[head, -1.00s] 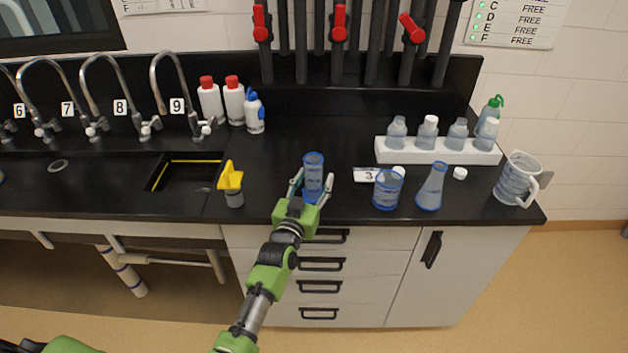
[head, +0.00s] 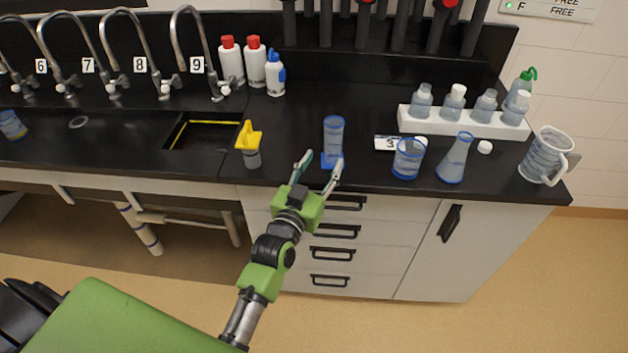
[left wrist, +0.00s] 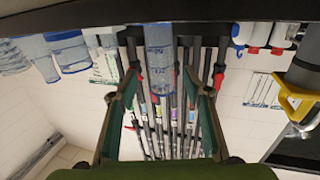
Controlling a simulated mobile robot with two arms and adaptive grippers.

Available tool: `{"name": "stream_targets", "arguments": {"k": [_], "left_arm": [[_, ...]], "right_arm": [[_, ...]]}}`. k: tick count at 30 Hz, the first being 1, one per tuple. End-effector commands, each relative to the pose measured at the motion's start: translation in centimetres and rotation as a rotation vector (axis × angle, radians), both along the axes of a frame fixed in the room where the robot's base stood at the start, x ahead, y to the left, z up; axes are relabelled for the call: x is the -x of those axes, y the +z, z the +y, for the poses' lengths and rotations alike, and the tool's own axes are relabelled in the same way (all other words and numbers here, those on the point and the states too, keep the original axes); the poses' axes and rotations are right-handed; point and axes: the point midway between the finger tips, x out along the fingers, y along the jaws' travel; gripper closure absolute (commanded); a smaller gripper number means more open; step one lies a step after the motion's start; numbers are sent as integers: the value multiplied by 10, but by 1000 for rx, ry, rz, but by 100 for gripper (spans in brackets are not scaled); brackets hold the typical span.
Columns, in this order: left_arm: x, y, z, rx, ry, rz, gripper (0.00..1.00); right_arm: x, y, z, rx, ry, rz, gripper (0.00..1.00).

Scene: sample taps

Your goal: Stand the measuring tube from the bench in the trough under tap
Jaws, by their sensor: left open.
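The measuring tube (head: 333,135) is a clear bluish cylinder with a blue foot, upright on the black bench near the front edge. My left gripper (head: 320,164) is open and empty in front of the tube, its fingers pointing at the tube's lower part. In the left wrist view the picture is upside down; the tube (left wrist: 159,60) shows ahead, between and beyond the open fingers (left wrist: 166,88). Tap 9 (head: 207,60) stands behind a dark yellow-edged trough opening (head: 205,123). Taps 6, 7 and 8 stand further left. My right gripper is not in view.
A yellow-topped grey item (head: 250,147) stands between trough and tube. Right of the tube are a beaker (head: 408,158), a flask (head: 454,160), a jug (head: 546,156) and a white bottle rack (head: 464,126). Bottles (head: 230,60) stand behind. Another blue-rimmed vessel (head: 12,125) is far left.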

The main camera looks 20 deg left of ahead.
Motion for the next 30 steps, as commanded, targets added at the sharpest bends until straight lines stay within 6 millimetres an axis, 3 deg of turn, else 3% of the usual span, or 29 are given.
{"name": "stream_targets", "arguments": {"k": [3, 9, 19, 22, 23, 26, 29, 30], "left_arm": [[22, -2, 0, 0, 0, 1, 55], [44, 0, 0, 1, -1, 1, 55], [49, 1, 0, 1, -1, 0, 55], [49, -10, -2, 0, -5, 19, 55], [49, -19, -3, 0, -9, 36, 55], [52, -71, -12, -2, -30, 132, 55], [68, -154, -23, -11, -61, 287, 55], [80, -192, -28, -13, -74, 359, 55]], "right_arm": [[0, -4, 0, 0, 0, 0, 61], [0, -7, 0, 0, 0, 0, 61], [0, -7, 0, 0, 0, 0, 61], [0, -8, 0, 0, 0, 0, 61], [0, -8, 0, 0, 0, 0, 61], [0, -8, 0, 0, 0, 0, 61], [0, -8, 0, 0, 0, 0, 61], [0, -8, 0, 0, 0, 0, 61]]}}
